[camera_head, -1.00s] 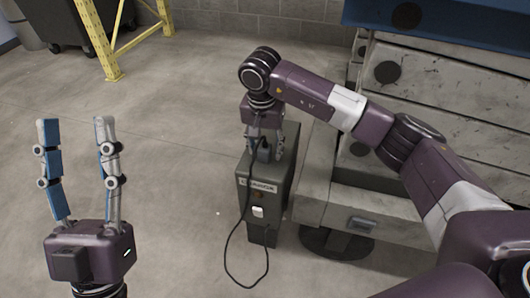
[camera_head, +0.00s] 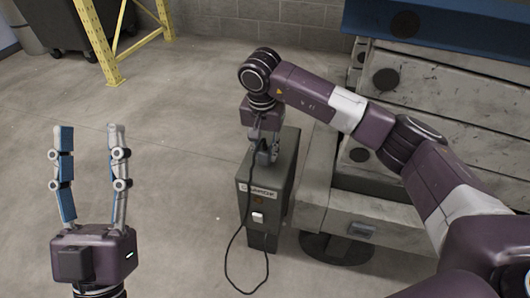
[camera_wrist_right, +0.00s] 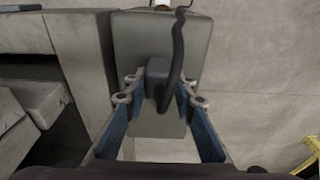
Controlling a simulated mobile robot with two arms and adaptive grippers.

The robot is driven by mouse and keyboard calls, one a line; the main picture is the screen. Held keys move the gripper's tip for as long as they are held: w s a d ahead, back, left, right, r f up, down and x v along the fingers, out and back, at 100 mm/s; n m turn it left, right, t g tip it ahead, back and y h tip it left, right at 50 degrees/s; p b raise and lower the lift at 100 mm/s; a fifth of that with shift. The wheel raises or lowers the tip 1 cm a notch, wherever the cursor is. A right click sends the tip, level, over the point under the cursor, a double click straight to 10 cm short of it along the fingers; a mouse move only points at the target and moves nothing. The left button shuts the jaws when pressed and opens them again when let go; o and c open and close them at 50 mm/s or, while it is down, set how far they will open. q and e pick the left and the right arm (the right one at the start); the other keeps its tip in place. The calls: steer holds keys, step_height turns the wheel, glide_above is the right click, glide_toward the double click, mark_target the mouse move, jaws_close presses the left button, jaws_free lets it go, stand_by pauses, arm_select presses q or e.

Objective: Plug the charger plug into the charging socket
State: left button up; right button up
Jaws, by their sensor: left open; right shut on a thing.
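A grey charging box (camera_head: 278,185) with a label and a white switch stands on the floor beside the pale bench. The dark charger plug (camera_wrist_right: 158,72) is at the box's top face, with its black cable (camera_head: 229,262) looping down in front of the box. My right gripper (camera_head: 265,155) points down at the box top. In the right wrist view its fingers (camera_wrist_right: 157,88) stand on either side of the plug, shut on it. The socket is hidden under the plug; I cannot tell how deep the plug sits. My left gripper (camera_head: 89,138) is open, empty and upright, far left of the box.
A pale bench (camera_head: 345,215) with a round dark foot (camera_head: 336,247) is just right of the box. A yellow frame (camera_head: 100,45) and a dark bin (camera_head: 72,20) stand at the back left. The floor between my left gripper and the box is clear.

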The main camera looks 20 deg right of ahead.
mark_target(265, 149)
step_height(265, 149, up, 8)
steer(key=shift+r+p, duration=0.1)
steer(key=shift+p, duration=1)
arm_select(q)
steer(key=w+f+g+y, duration=0.2)
steer(key=w+f+g, duration=0.4)
steer(key=f, duration=0.5)
steer(key=shift+y, duration=0.3)
arm_select(e)
steer(key=shift+r, duration=0.25)
arm_select(q)
steer(key=shift+d, duration=0.1)
arm_select(e)
steer(key=s+d+r+n, duration=0.1)
steer(key=s+n, duration=0.5)
steer(key=s, duration=0.7)
steer(key=shift+s+d+r+n+y, duration=0.25)
steer(key=shift+s+d+n+y, duration=0.05)
steer(key=shift+d+n+y, duration=0.15)
